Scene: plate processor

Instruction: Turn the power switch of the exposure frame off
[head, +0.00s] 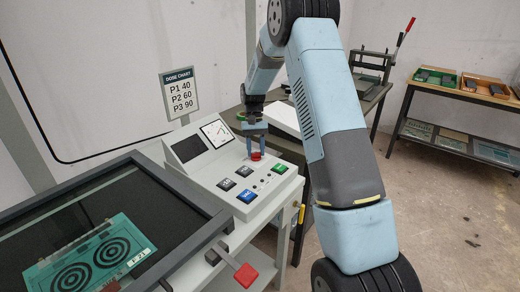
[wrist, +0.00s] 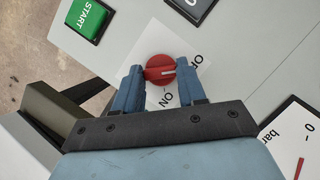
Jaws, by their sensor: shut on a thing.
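The power switch is a red round knob (wrist: 160,69) on a white label plate of the light grey console (head: 190,165). It also shows in the head view, small and red (head: 256,156). My gripper (wrist: 161,74) is shut on the knob, one finger on each side; it comes down from above in the head view (head: 256,149). The knob's white mark points right in the wrist view, toward partly hidden letters that begin "OF". An "ON" label lies below the knob, between the fingers. The exposure frame (head: 200,200) stands left of the console.
Green, blue and dark buttons (head: 280,168) sit close in front of the knob. A dial (head: 217,133) and dark screen (head: 189,148) are behind. A red-ended lever (head: 246,275) sticks out from the frame. A dose chart sign (head: 180,93) stands behind the console.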

